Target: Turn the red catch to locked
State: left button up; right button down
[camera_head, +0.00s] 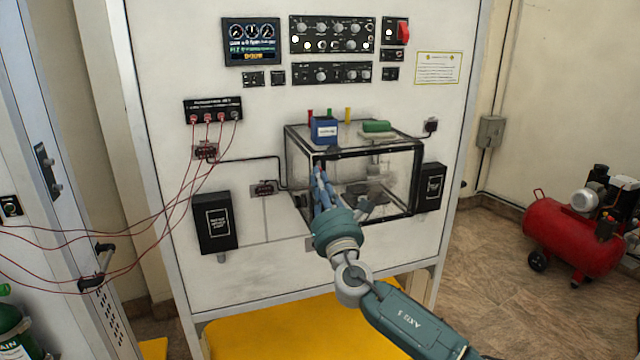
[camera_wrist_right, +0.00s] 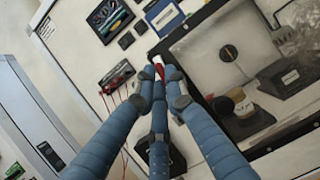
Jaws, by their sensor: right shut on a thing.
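The red catch (camera_wrist_right: 172,72) shows as a small red piece between the fingertips of my right gripper (camera_wrist_right: 160,78) in the wrist view. A small white part sits beside it. The catch is at the left front edge of a clear box with a black frame (camera_head: 352,149) on the white panel. In the head view my right gripper (camera_head: 322,182) reaches up to that edge, with its blue fingers shut on the catch and covering most of it. Whether the catch stands at locked cannot be read. My left gripper is not in view.
A blue block (camera_head: 324,130) and a green cylinder (camera_head: 377,126) are on top of the box. Black boxes flank it at left (camera_head: 214,222) and right (camera_head: 430,187). Red cables (camera_head: 150,218) hang at the left. A red compressor (camera_head: 575,235) stands on the floor at right.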

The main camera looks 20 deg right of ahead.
jog(key=shift+r+m+g+h+p, duration=0.15)
jog(key=shift+m+g+h+p, duration=0.55)
jog(key=shift+m, duration=2.5)
jog(key=shift+r+m+g+h+p, duration=0.2)
jog(key=shift+m+g+h, duration=0.9)
jog(key=shift+m, duration=2.1)
jog(key=shift+r+m+g+h+p, duration=0.1)
jog(key=shift+m+g+h+p, duration=0.65)
jog(key=shift+m, duration=2.45)
jog(key=shift+g, duration=0.25)
jog(key=c, duration=1.8)
grip_release()
jog(key=v, duration=1.2)
